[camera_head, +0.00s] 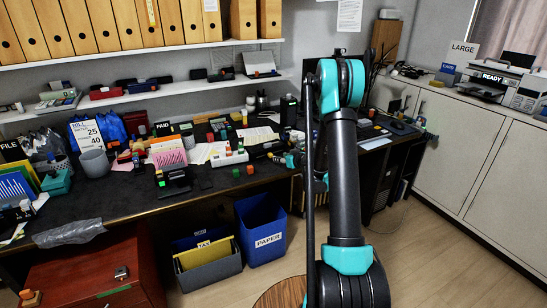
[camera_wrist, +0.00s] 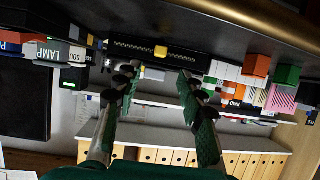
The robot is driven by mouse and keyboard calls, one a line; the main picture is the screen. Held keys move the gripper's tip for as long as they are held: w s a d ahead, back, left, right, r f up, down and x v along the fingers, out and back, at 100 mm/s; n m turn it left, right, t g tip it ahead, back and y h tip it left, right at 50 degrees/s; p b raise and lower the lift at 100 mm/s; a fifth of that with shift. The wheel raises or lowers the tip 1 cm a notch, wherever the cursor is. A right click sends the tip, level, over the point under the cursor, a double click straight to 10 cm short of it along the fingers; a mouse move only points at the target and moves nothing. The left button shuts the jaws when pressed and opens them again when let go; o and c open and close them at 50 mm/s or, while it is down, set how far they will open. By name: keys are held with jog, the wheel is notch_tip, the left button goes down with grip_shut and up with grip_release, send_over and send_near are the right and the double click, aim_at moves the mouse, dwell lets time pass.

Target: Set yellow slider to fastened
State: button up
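The yellow slider (camera_wrist: 161,51) shows in the wrist view as a small yellow block on a long black bar (camera_wrist: 135,46), near the bar's middle. Any label for fastened is not readable. My gripper (camera_wrist: 157,75) is open and empty, with one finger to each side of the slider in the picture. The slider lies beyond the fingertips, and contact with it does not show. In the head view my gripper (camera_head: 283,158) is low over the dark desk, partly hidden by my arm. I cannot clearly make out the slider there.
The dark desk (camera_head: 120,203) is crowded. A white rack with coloured blocks (camera_head: 229,158) stands left of my gripper. Red (camera_wrist: 256,66) and green (camera_wrist: 288,75) blocks are at the right in the wrist view. A blue paper bin (camera_head: 262,230) stands below the desk.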

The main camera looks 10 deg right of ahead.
aim_at(272, 155)
jog(key=x, duration=0.9)
jog(key=shift+c, duration=0.2)
grip_shut()
